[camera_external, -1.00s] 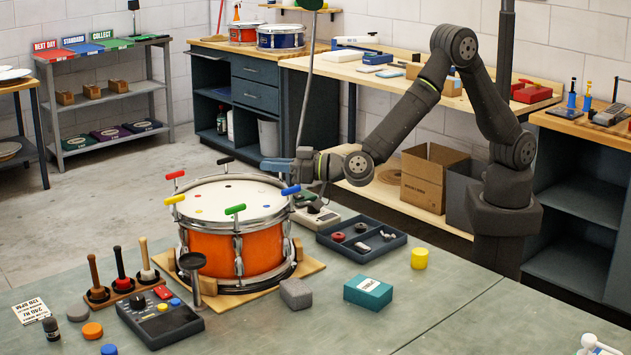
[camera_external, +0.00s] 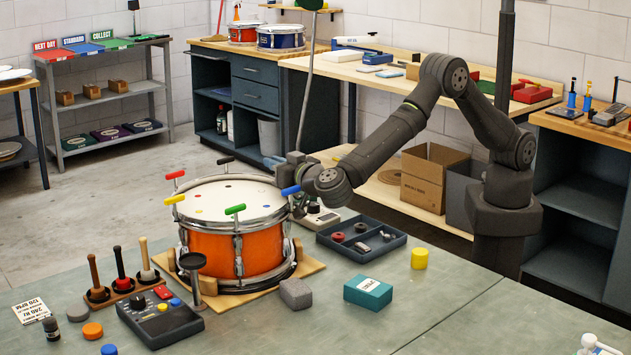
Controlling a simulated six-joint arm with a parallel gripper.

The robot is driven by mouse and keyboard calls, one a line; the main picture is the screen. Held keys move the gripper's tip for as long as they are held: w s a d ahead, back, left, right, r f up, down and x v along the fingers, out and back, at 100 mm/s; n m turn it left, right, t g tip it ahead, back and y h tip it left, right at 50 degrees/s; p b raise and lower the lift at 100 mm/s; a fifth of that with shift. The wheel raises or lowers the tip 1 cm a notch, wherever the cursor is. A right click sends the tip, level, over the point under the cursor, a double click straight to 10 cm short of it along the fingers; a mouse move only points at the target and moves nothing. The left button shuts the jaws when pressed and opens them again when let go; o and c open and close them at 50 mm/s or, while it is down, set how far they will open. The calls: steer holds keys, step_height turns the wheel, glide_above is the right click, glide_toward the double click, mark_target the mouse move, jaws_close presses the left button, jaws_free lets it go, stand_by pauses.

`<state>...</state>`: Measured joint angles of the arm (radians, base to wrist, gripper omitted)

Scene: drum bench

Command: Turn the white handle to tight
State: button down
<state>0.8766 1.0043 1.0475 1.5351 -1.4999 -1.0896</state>
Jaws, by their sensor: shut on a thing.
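The orange drum (camera_external: 212,254) stands on a wooden base. T-shaped handles rise around its rim: red (camera_external: 174,175), yellow (camera_external: 174,199), green (camera_external: 236,209), blue (camera_external: 291,190) and black (camera_external: 226,160). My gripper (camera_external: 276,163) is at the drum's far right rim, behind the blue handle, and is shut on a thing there. No white handle shows clearly; its place at that rim is covered by my gripper, so the grip and the handle's angle are hidden.
The blue handle stands close in front of my wrist. A dark tray (camera_external: 361,253) of small parts lies right of the drum. A teal box (camera_external: 368,292), a grey block (camera_external: 296,293) and a yellow cylinder (camera_external: 419,258) stand on the green bench. A black stand (camera_external: 193,263) is at the drum's front.

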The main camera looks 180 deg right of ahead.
stand_by(0.5)
steer(key=c, duration=1.5)
jaws_free()
steer(key=v, duration=0.2)
steer(key=shift+w+a, duration=0.2)
steer(key=shift+w, duration=0.05)
step_height(320, 180, up, 7)
steer(key=shift+w+a+r, duration=0.1)
